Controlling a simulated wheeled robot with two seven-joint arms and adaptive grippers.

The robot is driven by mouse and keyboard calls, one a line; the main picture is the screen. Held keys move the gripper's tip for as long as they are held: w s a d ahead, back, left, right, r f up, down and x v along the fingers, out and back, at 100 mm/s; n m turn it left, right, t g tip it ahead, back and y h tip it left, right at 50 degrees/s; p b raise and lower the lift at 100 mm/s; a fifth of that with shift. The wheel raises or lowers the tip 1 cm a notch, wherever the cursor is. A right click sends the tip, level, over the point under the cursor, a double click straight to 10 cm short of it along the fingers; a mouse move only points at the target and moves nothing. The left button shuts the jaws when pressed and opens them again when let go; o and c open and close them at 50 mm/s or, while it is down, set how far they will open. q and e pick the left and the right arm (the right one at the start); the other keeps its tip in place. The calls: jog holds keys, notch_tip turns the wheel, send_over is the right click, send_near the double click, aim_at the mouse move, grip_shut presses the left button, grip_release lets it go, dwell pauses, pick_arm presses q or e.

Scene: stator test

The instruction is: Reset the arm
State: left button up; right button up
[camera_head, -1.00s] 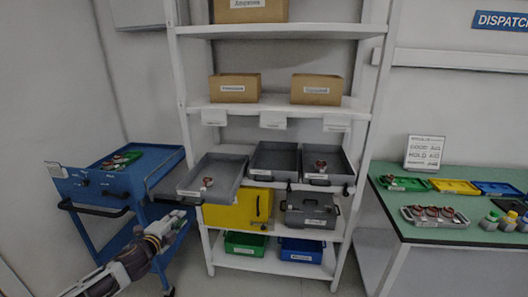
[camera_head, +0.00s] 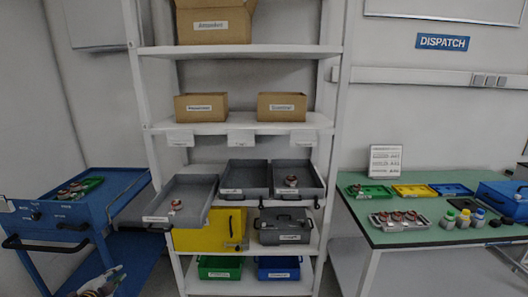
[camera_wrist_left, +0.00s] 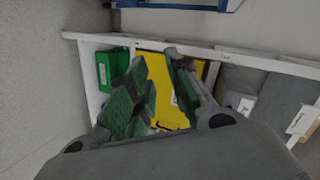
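Most of the arm is cut off by the frame. In the left wrist view, the two fingers with green pads (camera_wrist_left: 160,88) stand apart, and a yellow case (camera_wrist_left: 172,65) shows through the gap behind them. I see nothing held between them. My right arm and gripper are in neither view.
A white shelf (camera_head: 230,129) holds cartons, grey trays (camera_head: 183,194) and bins; one tray juts forward at left. A blue cart (camera_head: 95,212) stands left. A green-topped table (camera_head: 420,236) with small trays and bottles stands right. Bare floor lies between shelf and table.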

pick_arm(q)
jog(key=s+a+f+n+g+y, duration=0.1)
jog(key=s+a+f, duration=0.1)
jog(key=a+f, duration=0.15)
jog(key=s+a+f+n+g, duration=0.1)
jog(key=s+a+f, duration=0.15)
jog(key=f, duration=0.25)
jog(key=s+a+f+n+g+y, duration=0.1)
jog(key=s+a+f+n+g, duration=0.15)
jog(key=s+f, duration=0.9)
jog(key=s+a+f+n+g, duration=0.1)
jog(key=s+f+n+g, duration=0.2)
jog(key=s+f, duration=0.85)
jog(key=s+d+f+g, duration=0.2)
jog(key=s+d+f, duration=0.4)
jog(key=s+f, duration=0.4)
jog(key=s+d+f+h, duration=0.1)
jog(key=s+d+f, duration=0.2)
jog(key=d, duration=0.5)
jog(key=s+d+f+n+g+h, duration=0.1)
jog(key=s+d+f, duration=0.2)
jog(key=s+d, duration=0.3)
jog(key=s+d+f+n+g+h+p, duration=0.1)
jog(key=s+d+f, duration=0.3)
jog(key=d, duration=0.7)
jog(key=shift+s, duration=0.5)
jog(key=shift+d+f, duration=0.1)
